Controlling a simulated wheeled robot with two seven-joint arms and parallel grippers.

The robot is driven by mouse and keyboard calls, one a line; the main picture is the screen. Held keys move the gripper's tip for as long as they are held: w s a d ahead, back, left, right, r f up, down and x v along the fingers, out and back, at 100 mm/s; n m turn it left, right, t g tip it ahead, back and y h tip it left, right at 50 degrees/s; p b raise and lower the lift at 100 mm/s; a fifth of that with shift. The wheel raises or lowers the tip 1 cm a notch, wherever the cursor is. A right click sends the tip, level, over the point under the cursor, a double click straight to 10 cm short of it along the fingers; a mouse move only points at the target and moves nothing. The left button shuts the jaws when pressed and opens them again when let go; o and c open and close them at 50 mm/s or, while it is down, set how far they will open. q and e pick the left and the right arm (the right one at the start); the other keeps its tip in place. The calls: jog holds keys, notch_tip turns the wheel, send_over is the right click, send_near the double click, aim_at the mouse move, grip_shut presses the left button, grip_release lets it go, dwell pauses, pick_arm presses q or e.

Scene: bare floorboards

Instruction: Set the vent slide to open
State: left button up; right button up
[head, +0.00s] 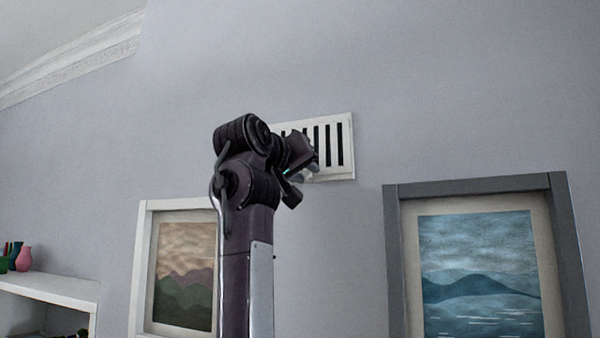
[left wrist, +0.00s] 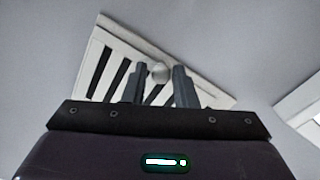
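The vent (head: 347,150) is a white rectangular grille high on the grey wall, with dark upright slots showing. It appears tilted in the left wrist view (left wrist: 120,38), where a small round pale knob (left wrist: 159,72) stands out near its edge. My left gripper (head: 308,173) is up at the vent, covering its left and lower part in the head view. In the left wrist view its two fingers (left wrist: 160,82) are apart, one on each side of the knob, with a slim gap seeming to show. Whether either finger touches it is unclear. My right gripper is not in view.
A framed mountain picture (head: 186,275) hangs below left of the vent, and a grey-framed lake picture (head: 480,270) below right. A white shelf (head: 55,288) with a pink vase (head: 24,258) is at the far left. The wall around the vent is bare.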

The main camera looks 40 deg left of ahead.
pick_arm(q)
jog(key=shift+o, duration=1.2)
jog(key=shift+w+d, duration=0.1)
jog(key=shift+d, duration=0.05)
jog(key=shift+w+d, duration=0.1)
jog(key=shift+d, duration=0.05)
jog(key=shift+s, duration=0.25)
jog(key=s+d+b, duration=0.1)
jog(key=s+b, duration=0.3)
jog(key=s, duration=0.3)
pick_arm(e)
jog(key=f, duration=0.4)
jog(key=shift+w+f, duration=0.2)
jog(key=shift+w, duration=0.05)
